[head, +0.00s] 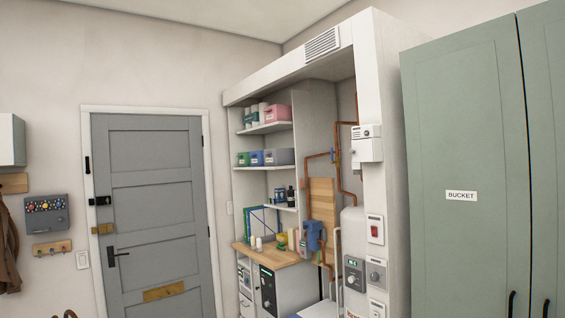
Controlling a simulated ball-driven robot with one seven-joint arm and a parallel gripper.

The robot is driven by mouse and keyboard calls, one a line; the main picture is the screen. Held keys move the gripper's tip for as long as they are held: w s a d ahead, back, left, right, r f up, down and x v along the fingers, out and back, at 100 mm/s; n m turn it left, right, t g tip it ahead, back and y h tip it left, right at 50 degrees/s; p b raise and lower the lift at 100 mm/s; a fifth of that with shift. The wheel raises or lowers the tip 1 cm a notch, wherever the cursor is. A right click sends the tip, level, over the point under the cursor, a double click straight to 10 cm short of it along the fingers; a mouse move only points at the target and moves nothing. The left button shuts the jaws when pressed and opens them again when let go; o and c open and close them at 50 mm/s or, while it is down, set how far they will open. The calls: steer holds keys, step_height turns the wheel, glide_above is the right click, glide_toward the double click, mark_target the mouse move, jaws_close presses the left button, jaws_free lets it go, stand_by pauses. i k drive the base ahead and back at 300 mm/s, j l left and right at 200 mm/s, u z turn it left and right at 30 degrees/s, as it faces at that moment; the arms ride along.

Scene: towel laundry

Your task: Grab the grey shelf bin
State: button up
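A grey bin (280,156) sits on the middle shelf (264,167) of the open white shelf unit, right of centre. It is at the right end of a row, beside a blue bin (257,158) and a green bin (243,159). It looks small and far off, and its front faces me. My gripper is not in view.
A pink bin (276,120) is on the shelf above. Below is a wooden counter (262,254) with bottles and folders. Copper pipes and a white tank (352,232) stand to the right. Green cabinets (460,130) fill the right side. A grey door (152,200) is on the left.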

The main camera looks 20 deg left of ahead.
mark_target(281, 157)
steer(key=i+l, duration=0.1)
steer(key=l, duration=0.2)
steer(key=i+l, duration=0.1)
steer(key=l, duration=0.55)
steer(key=i+l, duration=0.75)
steer(key=i, duration=0.2)
steer(key=i+j, duration=0.35)
steer(key=i, duration=0.2)
steer(key=i+j+u, duration=0.1)
steer(key=i+j, duration=0.25)
steer(key=i, duration=0.15)
